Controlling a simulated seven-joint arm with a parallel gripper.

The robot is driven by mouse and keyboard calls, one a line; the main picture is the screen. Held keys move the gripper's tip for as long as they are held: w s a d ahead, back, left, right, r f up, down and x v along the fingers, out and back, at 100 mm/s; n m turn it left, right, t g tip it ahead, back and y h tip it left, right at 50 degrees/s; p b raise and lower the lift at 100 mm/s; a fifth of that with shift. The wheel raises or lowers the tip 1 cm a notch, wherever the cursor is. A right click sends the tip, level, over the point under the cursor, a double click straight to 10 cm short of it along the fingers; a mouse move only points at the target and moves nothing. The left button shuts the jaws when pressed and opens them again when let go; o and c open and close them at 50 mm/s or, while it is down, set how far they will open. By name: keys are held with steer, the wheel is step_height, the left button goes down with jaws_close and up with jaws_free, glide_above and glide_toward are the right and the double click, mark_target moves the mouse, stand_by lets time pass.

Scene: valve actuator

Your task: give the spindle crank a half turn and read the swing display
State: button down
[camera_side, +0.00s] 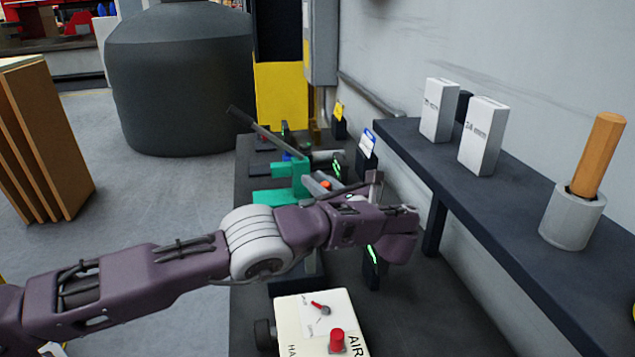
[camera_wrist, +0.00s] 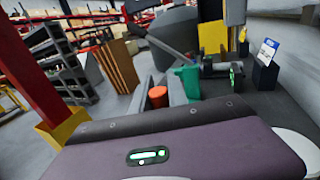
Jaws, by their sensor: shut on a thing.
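The teal valve body (camera_side: 287,183) stands on the dark bench with a long dark lever slanting up to the left. It also shows in the wrist view (camera_wrist: 189,80). An orange-red cylindrical knob (camera_wrist: 158,97), apparently the crank's handle, shows just beyond my wrist; a small part of it (camera_side: 326,184) shows in the side view. My gripper (camera_side: 318,187) is shut on this knob; its grey fingers are partly hidden. A small display with green marks (camera_side: 337,169) stands behind the valve, beside a white-and-blue tag (camera_side: 368,141). Its reading is too small to make out.
A cream control box (camera_side: 318,322) with a red knob and a red pointer stands in front of my arm. Another green-lit black unit (camera_side: 372,268) is below my wrist. A shelf (camera_side: 450,180) at right holds white boxes and a cup with an orange handle.

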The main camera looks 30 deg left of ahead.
steer(key=c, duration=1.3)
jaws_free()
steer(key=v, duration=0.7)
